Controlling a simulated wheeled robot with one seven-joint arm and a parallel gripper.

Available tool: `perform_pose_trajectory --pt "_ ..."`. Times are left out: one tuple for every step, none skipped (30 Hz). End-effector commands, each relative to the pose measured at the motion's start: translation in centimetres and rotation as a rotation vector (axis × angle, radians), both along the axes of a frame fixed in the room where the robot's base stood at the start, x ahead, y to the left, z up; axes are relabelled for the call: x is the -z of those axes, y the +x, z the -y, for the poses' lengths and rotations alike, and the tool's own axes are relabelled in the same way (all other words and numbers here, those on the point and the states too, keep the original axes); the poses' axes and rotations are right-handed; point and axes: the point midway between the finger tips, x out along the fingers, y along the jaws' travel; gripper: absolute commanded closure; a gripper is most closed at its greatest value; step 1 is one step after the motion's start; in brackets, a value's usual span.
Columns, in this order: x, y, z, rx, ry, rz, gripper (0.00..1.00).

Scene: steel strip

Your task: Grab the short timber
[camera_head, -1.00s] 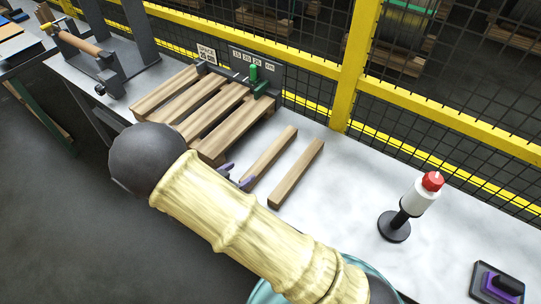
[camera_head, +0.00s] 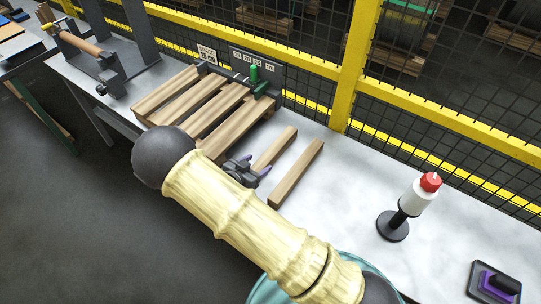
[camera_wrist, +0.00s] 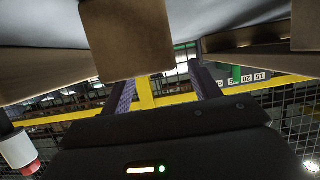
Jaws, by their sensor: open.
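Two loose pale timbers lie side by side on the grey-white bench in the head view, a left one (camera_head: 275,149) and a right one (camera_head: 296,174). They look near equal in length, so I cannot tell which is the short one. My gripper (camera_head: 254,166) is open at the near end of the left timber, hiding part of it. In the wrist view, a timber's square end (camera_wrist: 125,38) is close in front of my gripper (camera_wrist: 162,76), off to the left of the middle between the fingers. The jaws hold nothing.
Several longer timbers (camera_head: 208,109) lie on a rack with a green clamp (camera_head: 257,84) to the left. A yellow-framed mesh fence (camera_head: 349,75) runs behind the bench.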

Motion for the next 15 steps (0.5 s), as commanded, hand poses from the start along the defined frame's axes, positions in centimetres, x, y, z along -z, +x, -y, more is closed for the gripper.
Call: perform_pose_trajectory --pt "0.3 0.4 0.6 0.001 -0.003 -0.001 0.38" --pt "0.5 0.8 0.9 0.002 -0.003 0.0 0.38" --pt "0.7 1.2 1.2 0.003 -0.002 0.0 0.38" --pt "0.9 1.5 1.4 0.002 -0.001 0.0 0.38" --pt "1.0 1.7 1.5 0.001 0.0 0.0 0.38" --pt "1.1 1.9 1.6 0.001 0.0 0.0 0.38" --pt "1.2 1.9 1.7 0.001 0.0 0.0 0.38" --pt "1.2 2.0 1.7 0.0 0.001 0.001 0.38" --pt "1.2 2.0 1.7 0.0 0.001 0.001 0.38" --pt "1.2 2.0 1.7 0.0 0.001 0.001 0.38" --pt "1.2 2.0 1.7 0.0 0.001 0.001 0.38" --pt "1.2 2.0 1.7 0.0 0.001 0.001 0.38" --pt "1.2 2.0 1.7 0.0 0.001 0.001 0.38" --pt "1.2 2.0 1.7 0.0 0.001 0.001 0.38" --pt "1.2 2.0 1.7 0.0 0.001 0.001 0.38"
